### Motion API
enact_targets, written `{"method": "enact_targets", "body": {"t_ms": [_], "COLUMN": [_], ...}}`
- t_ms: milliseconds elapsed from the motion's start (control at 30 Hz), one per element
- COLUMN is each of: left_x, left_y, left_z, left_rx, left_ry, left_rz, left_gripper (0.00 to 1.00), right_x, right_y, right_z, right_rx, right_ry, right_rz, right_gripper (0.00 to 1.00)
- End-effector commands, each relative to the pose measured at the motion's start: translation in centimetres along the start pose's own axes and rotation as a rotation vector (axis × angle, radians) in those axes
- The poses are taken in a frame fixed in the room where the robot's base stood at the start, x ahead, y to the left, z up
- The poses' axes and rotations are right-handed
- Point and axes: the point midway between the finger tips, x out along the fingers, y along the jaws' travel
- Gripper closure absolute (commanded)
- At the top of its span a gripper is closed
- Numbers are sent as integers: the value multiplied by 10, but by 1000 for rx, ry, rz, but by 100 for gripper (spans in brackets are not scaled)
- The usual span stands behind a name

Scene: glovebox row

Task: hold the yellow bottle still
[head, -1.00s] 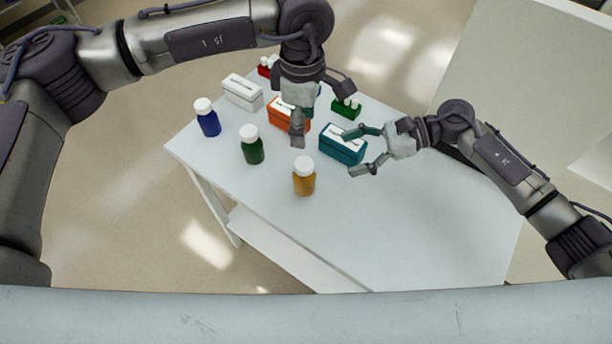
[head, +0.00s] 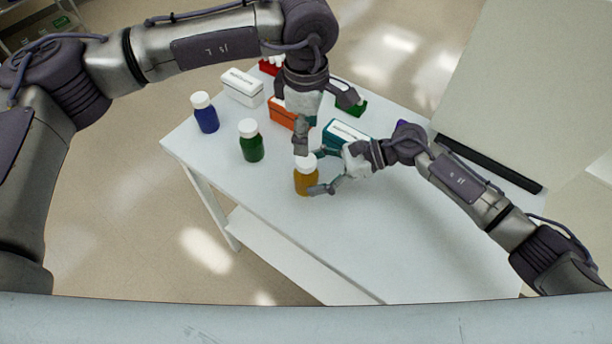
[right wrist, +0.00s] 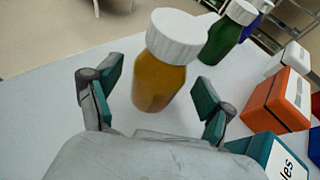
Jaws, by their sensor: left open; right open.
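The yellow bottle (head: 307,181), amber with a white cap, stands upright on the white table. In the right wrist view the yellow bottle (right wrist: 159,84) stands between the two spread fingers of my right gripper (right wrist: 155,95). My right gripper (head: 315,178) is open, low beside the bottle; no closed grip shows. My left gripper (head: 325,128) is open above and just behind the bottle, one finger close to its cap. I cannot tell whether that finger touches the cap.
A green bottle (head: 251,146) and a blue bottle (head: 206,118) stand to the left. A white box (head: 242,92), an orange box (head: 282,113) and a teal box (head: 346,131) stand behind. The table's front right is clear.

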Motion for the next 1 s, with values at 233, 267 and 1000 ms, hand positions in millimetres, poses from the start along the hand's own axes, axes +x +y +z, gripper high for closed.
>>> {"method": "enact_targets", "body": {"t_ms": [233, 267, 1000], "left_x": [0, 0, 0], "left_y": [0, 0, 0], "left_z": [0, 0, 0], "left_rx": [0, 0, 0], "left_ry": [0, 0, 0], "left_rz": [0, 0, 0], "left_gripper": [36, 36, 36], "right_x": [35, 37, 44], "right_y": [0, 0, 0], "right_z": [0, 0, 0], "right_rx": [2, 2, 1], "right_ry": [-1, -1, 0], "right_rz": [2, 1, 0], "right_gripper": [19, 19, 74]}}
